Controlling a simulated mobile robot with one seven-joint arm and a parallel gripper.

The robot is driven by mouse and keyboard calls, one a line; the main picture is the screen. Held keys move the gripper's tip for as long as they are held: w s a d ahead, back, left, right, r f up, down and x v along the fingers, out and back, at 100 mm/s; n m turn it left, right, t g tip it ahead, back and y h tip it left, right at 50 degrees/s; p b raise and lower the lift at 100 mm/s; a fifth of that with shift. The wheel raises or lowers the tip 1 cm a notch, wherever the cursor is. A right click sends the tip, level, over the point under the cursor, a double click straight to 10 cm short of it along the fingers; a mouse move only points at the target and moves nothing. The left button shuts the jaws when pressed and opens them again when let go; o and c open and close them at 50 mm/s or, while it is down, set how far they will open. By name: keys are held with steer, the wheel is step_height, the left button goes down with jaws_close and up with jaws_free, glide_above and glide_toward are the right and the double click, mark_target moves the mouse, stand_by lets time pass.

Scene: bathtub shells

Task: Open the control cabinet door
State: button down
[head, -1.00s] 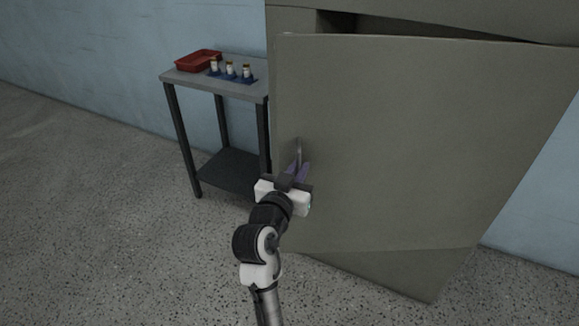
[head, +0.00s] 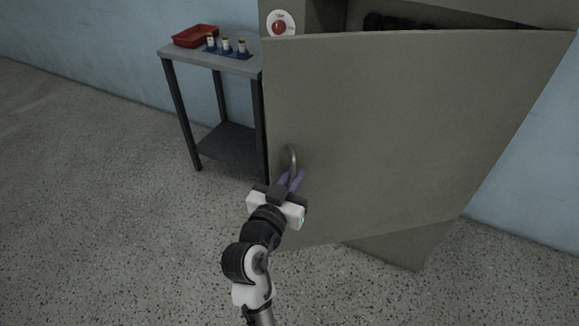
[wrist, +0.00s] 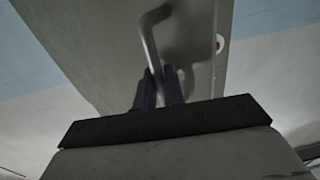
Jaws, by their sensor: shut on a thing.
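The grey control cabinet door (head: 400,130) stands partly open, hinged on the right, with its free left edge swung out toward me. The cabinet body (head: 325,15) shows behind the door's top edge, with a dark gap into its inside. A curved metal handle (head: 293,158) sits near the door's left edge. My gripper (head: 291,183) is shut on this handle with its purple fingers. In the wrist view the handle (wrist: 150,35) rises from between the two dark fingers (wrist: 159,88). The exact finger contact is partly hidden.
A grey side table (head: 215,60) stands left of the cabinet against the blue wall, with a red tray (head: 195,36) and several small bottles on it. A red button on a white plate (head: 280,24) is on the cabinet front. The speckled floor at left is clear.

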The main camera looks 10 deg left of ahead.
steer(key=shift+s+d, duration=0.35)
steer(key=c, duration=1.9)
jaws_free()
steer(key=shift+s+a, duration=0.1)
steer(key=shift+s, duration=0.1)
